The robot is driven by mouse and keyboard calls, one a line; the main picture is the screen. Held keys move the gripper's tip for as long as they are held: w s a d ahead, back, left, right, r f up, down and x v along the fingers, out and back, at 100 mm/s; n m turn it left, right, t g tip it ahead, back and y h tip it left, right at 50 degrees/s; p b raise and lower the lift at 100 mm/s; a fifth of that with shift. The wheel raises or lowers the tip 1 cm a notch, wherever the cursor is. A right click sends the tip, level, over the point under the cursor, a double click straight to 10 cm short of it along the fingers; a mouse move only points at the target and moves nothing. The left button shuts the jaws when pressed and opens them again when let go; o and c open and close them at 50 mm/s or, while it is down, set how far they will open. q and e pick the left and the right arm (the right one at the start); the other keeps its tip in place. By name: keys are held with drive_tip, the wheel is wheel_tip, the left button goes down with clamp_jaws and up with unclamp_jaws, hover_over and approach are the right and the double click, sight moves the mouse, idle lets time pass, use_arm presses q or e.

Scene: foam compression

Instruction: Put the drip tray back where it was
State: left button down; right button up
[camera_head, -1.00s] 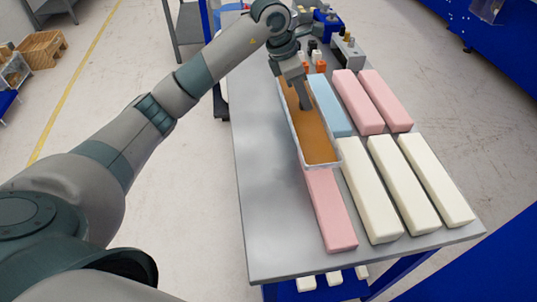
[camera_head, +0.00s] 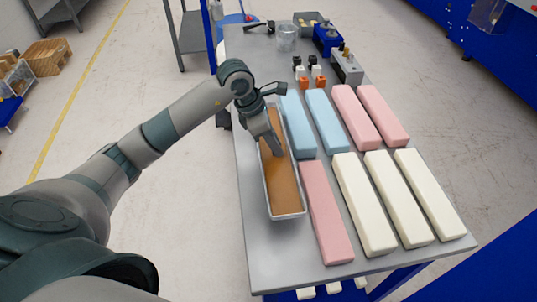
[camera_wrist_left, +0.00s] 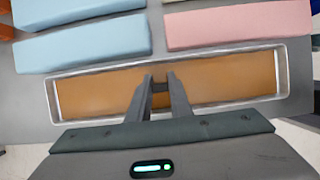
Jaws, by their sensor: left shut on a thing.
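The drip tray (camera_head: 283,200) is a long, narrow tray with a pale metal rim and a brown-orange inside. In the head view it lies lengthwise along the left side of the table, left of the pink and blue foam blocks. My left gripper (camera_head: 278,152) reaches down into it near its middle and is shut on it. In the left wrist view the tray (camera_wrist_left: 222,84) runs across the picture, with the fingers of my left gripper (camera_wrist_left: 160,84) at its middle. I cannot tell whether the tray touches the table. My right gripper is not in view.
The grey table (camera_head: 262,250) holds blue blocks (camera_head: 326,122), pink blocks (camera_head: 326,210) and cream blocks (camera_head: 364,205) right of the tray. Small black, white and orange pieces (camera_head: 306,74), a grey-and-blue device (camera_head: 346,66) and a clear container (camera_head: 287,38) stand farther back. The front-left tabletop is bare.

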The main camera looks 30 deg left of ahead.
sight(266, 157)
use_arm(q)
drive_tip(key=shift+s+a+f+p, duration=0.2)
drive_tip(key=shift+s+a+f, duration=0.1)
drive_tip(key=shift+s, duration=0.2)
drive_tip(key=shift+s+a+f+p, duration=0.15)
drive_tip(key=shift+s+a+f, duration=0.15)
drive_tip(key=shift+s, duration=0.2)
drive_tip(key=shift+d+f, duration=0.1)
drive_tip(key=shift+f+p, duration=0.25)
drive_tip(key=shift+p, duration=0.1)
wheel_tip(266, 157, down, 3)
drive_tip(key=shift+f+p, duration=0.15)
drive_tip(key=shift+p, duration=0.65)
drive_tip(key=shift+f, duration=0.15)
drive_tip(key=c, duration=1.6)
unclamp_jaws()
